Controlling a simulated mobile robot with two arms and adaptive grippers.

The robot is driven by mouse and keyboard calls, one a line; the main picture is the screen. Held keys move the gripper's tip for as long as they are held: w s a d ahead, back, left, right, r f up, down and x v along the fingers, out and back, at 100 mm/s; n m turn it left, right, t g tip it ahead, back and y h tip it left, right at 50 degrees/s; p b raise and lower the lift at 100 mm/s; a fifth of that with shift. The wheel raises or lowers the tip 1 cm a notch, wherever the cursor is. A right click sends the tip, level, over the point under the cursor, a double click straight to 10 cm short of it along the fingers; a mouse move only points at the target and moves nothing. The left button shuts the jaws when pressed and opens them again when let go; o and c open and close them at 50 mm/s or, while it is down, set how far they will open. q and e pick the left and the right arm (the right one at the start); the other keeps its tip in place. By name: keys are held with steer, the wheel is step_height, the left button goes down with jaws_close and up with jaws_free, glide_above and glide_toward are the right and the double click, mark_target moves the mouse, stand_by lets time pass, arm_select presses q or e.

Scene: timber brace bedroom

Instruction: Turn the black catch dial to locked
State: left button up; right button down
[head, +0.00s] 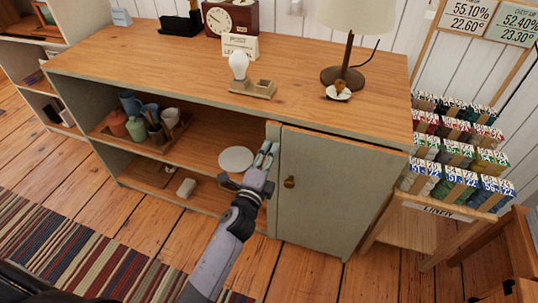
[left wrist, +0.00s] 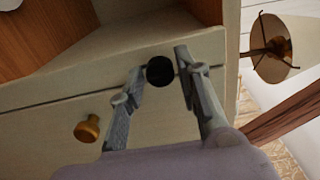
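The black catch dial (left wrist: 160,71) is a round black disc on the pale cabinet front, near the door's edge. It is hidden in the head view. My left gripper (head: 267,154) is at the door's upper left corner. In the left wrist view its fingers (left wrist: 160,64) are apart, one on each side of the dial, with small gaps showing; I cannot tell how deep they reach. No mark on the dial can be read. The grey-green cabinet door (head: 325,190) looks shut and has a brass knob (head: 289,182), also in the left wrist view (left wrist: 88,129). My right gripper is not in view.
The wooden cabinet top (head: 150,55) carries a lamp (head: 343,78), a bulb on a stand (head: 239,68) and a clock (head: 230,17). Open shelves left of the door hold cups (head: 157,133) and a white plate (head: 236,159). A yarn rack (head: 455,155) stands at right.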

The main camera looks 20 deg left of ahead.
arm_select(q)
steer(key=shift+o, duration=1)
steer(key=s, duration=1.2)
steer(key=shift+a, duration=0.25)
